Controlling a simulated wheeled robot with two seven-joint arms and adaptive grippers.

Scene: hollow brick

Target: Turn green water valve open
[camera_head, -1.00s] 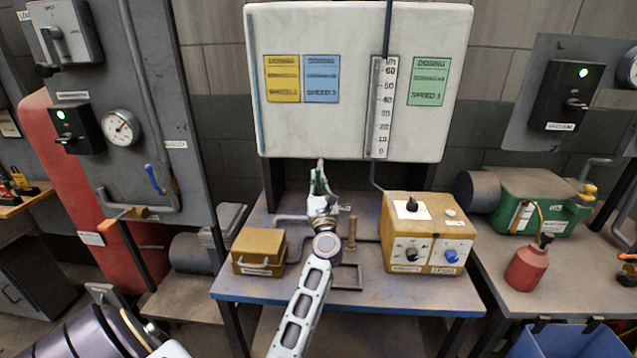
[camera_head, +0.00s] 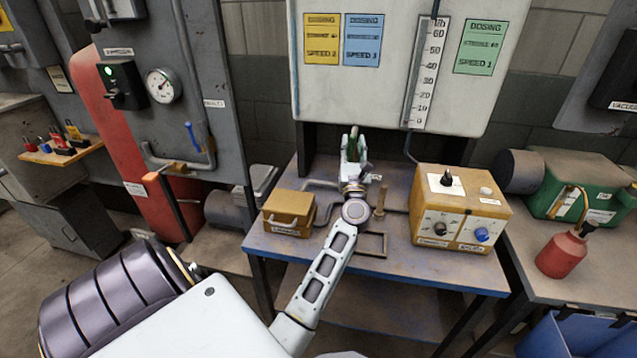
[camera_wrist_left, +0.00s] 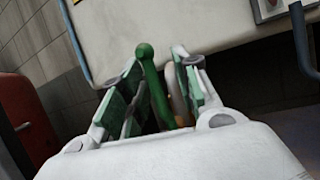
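The green valve handle (camera_wrist_left: 150,80) is an upright green lever with a rounded top in the left wrist view. It stands between the two fingers of my left gripper (camera_wrist_left: 158,98), which are apart on either side of it. I cannot tell whether either finger touches it. In the head view my left gripper (camera_head: 352,148) is over the back of the blue table, below the white panel, with a bit of green between its fingers. The valve body is hidden behind the gripper. My right gripper is not in view.
The blue table (camera_head: 420,275) holds a small yellow box (camera_head: 289,212) left of my arm and a yellow dosing unit (camera_head: 460,212) to its right. Pipes run across the tabletop. The white panel (camera_head: 400,100) stands close behind the gripper. A red bottle (camera_head: 562,254) stands farther right.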

